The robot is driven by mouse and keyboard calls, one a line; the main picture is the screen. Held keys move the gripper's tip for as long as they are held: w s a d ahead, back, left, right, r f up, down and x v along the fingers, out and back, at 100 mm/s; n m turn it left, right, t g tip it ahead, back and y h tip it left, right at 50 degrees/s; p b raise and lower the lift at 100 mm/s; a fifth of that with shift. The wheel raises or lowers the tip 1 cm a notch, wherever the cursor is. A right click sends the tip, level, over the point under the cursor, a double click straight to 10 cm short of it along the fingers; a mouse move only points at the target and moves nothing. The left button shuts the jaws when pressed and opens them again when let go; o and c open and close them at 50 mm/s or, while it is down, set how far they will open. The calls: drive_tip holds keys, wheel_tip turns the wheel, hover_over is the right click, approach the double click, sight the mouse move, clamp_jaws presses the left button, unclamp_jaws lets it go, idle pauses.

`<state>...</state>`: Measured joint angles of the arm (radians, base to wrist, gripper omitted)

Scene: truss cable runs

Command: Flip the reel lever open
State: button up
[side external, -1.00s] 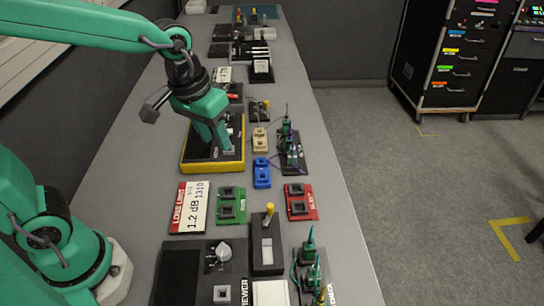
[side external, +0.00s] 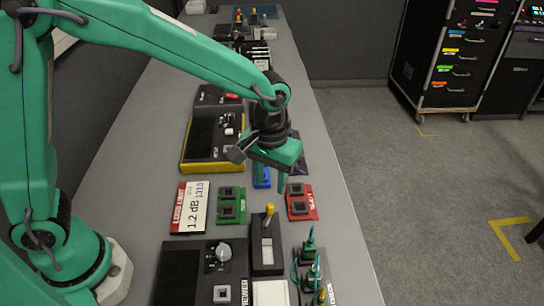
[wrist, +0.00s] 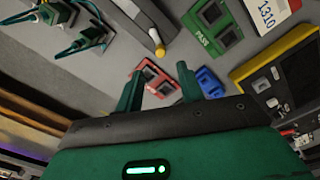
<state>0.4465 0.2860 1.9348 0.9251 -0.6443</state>
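A yellow-tipped lever (side external: 269,210) stands up from a dark block with a pale slot (side external: 258,260); I cannot read a label calling it the reel lever. In the wrist view the yellow tip (wrist: 158,46) shows near top centre, beyond my fingertips. My gripper (side external: 274,182) is above the bench, farther along it than the lever and near the blue block. Its two green fingers are apart and empty in the wrist view (wrist: 160,72). My gripper partly hides the blue block in the side view.
A red two-socket block (side external: 299,202), blue block (wrist: 208,83) and green "PASS" block (side external: 231,206) lie near my gripper. A yellow-edged dark box (side external: 211,146) is farther along. Green-topped connectors with cables (side external: 309,265) stand right of the lever block. Bench is bare along the left.

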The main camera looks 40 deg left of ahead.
sight(270, 205)
drive_tip(key=shift+f, duration=0.1)
drive_tip(key=shift+a+f, duration=0.1)
drive_tip(key=shift+f, duration=3.65)
clamp_jaws()
